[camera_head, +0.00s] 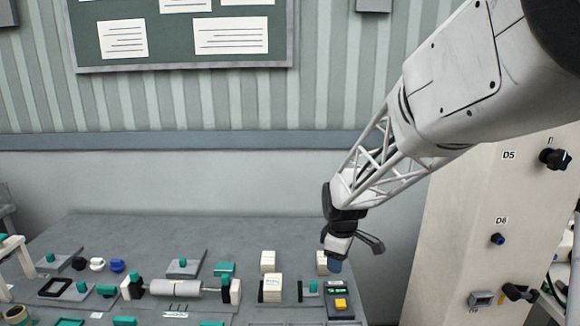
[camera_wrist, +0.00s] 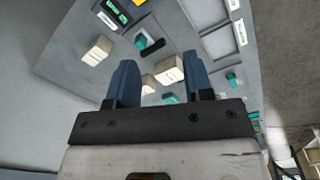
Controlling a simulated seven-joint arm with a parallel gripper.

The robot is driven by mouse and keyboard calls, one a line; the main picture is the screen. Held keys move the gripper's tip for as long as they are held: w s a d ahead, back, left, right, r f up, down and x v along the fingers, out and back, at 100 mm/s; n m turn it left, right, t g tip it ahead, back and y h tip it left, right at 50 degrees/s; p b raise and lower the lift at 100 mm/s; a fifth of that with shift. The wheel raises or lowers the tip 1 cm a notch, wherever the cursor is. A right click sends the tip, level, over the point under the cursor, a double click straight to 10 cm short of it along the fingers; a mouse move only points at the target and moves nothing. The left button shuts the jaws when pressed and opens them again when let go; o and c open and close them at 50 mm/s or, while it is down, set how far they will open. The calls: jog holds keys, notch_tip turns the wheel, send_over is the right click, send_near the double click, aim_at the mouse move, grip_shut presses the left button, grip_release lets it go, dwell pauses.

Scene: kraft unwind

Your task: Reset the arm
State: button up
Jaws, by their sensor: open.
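My gripper (camera_wrist: 160,85) is open in the wrist view. Its two blue fingers stand apart, and nothing is held between them. Past the fingers, the grey table top and its small parts show at a distance. In the head view my arm reaches down from the upper right, and my gripper (camera_head: 334,264) hangs over the right part of the table. It is small there and partly hidden by the wrist.
The grey table (camera_head: 130,235) carries a roller (camera_head: 175,287), cream blocks (camera_head: 271,287), teal parts and a device with a yellow button (camera_head: 341,304). A pale panel with knobs (camera_head: 480,220) stands close on the right. A notice board (camera_head: 180,55) hangs on the wall behind.

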jog(key=s+d+r+m, duration=0.2)
jog(key=s+r+m, duration=0.1)
jog(key=s, duration=0.7)
jog(key=s+d+r+m+t, duration=0.1)
jog(key=s+m, duration=0.4)
jog(key=s, duration=0.6)
jog(key=s+d+r+m, duration=0.3)
jog(key=s+r+m, duration=0.2)
jog(key=s, duration=0.6)
jog(key=shift+s+r+t, duration=0.15)
jog(key=shift+r+t, duration=0.15)
jog(key=shift+t, duration=0.1)
